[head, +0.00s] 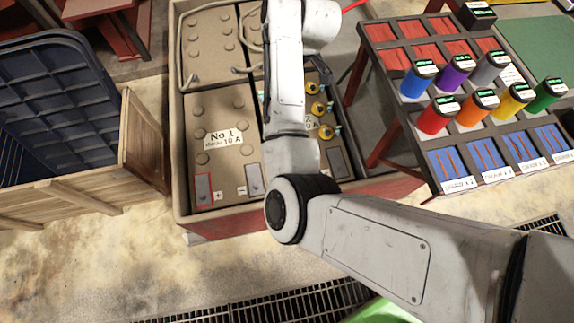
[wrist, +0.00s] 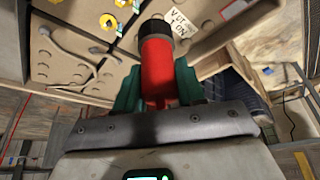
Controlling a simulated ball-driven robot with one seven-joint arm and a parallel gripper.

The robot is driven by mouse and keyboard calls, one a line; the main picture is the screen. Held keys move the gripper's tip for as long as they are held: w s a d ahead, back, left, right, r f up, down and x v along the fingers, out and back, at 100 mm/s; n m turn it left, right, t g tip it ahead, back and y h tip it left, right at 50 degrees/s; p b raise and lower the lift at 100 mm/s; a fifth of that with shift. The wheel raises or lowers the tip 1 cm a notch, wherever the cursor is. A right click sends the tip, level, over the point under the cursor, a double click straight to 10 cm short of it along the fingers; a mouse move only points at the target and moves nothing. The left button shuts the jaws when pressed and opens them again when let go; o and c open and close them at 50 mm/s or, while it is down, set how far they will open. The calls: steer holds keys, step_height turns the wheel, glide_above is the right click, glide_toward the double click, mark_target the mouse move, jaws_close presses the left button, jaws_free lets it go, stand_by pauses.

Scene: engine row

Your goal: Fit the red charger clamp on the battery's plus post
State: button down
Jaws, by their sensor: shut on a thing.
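My gripper (wrist: 158,82), with green fingers, is shut on a red cylinder with a black end (wrist: 157,58), which looks like the red charger clamp. It is held above the tan battery tops in the wrist view; the gap cannot be judged. In the head view my arm hides the gripper and the held thing. The battery No 1 (head: 225,110) lies in a wide tray left of my arm. Its plus post (head: 203,188), by a plus sign and a reddish patch, is at the near left corner. Its minus post (head: 254,178) is to the right.
A second battery (head: 335,150) with yellow caps is partly behind my arm. A grey cable (head: 215,78) lies across the far battery tops. A rack (head: 400,28) with several coloured cylinders stands right. A wooden crate (head: 80,195) with a blue bin (head: 65,100) stands left.

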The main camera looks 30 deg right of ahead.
steer(key=s+a+f+n+b, duration=0.1)
steer(key=s+a+f+n, duration=0.1)
steer(key=s+f, duration=0.2)
steer(key=s+a+f+n+g+y+b, duration=0.1)
steer(key=s+f+n, duration=0.2)
steer(key=f, duration=0.8)
steer(key=s+a+f+n+g+y+b, duration=0.1)
steer(key=s+a+f+n, duration=0.1)
steer(key=s+f, duration=0.4)
step_height(320, 180, down, 2)
steer(key=shift+a+n, duration=0.3)
steer(key=shift+s+d, duration=0.1)
steer(key=shift+f+b, duration=2.8)
steer(key=shift+f, duration=1.1)
steer(key=c, duration=0.6)
jaws_free()
